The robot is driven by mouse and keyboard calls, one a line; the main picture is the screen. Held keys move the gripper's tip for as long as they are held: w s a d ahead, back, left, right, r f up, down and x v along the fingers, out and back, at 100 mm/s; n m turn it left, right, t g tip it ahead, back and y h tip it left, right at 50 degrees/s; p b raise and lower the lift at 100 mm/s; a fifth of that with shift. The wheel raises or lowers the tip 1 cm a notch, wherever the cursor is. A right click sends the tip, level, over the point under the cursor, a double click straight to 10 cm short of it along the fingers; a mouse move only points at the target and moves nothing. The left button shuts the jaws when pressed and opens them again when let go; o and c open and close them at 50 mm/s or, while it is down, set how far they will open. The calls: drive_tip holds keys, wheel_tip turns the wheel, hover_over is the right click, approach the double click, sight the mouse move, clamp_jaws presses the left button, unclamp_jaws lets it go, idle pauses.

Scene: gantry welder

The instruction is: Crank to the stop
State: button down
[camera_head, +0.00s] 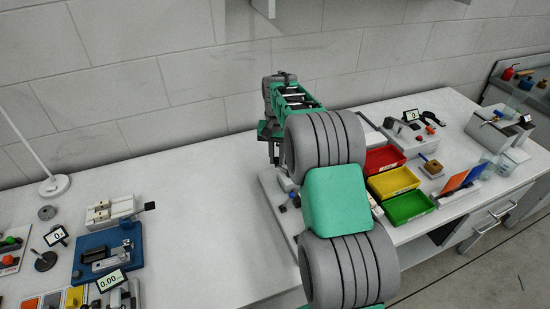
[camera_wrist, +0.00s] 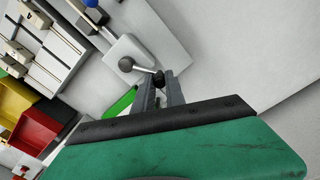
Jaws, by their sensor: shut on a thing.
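The crank shows in the wrist view as a grey round hub (camera_wrist: 125,64) on a white block, with a short rod running to a dark knob (camera_wrist: 158,79). My gripper (camera_wrist: 160,84) has its two grey fingers at the knob, one on each side, and is shut on it. The white block (camera_wrist: 136,50) stands on a light base plate (camera_wrist: 178,38). In the head view my arm covers the crank and most of the device; only part of its pale base plate (camera_head: 277,205) shows.
Red (camera_head: 383,159), yellow (camera_head: 392,181) and green (camera_head: 408,206) bins stand right of my arm. A blue fixture (camera_head: 105,250) and small displays are at the left. The white bench (camera_head: 200,215) is clear between. A blue ball knob (camera_wrist: 91,3) and pale rails (camera_wrist: 48,65) lie near the crank.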

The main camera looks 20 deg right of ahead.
drive_tip(key=shift+w, duration=0.1)
idle(0.5)
drive_tip(key=c, duration=1.4)
unclamp_jaws()
wheel_tip(320, 180, up, 8)
drive_tip(key=shift+f+b, duration=0.1)
drive_tip(key=shift+b, duration=0.45)
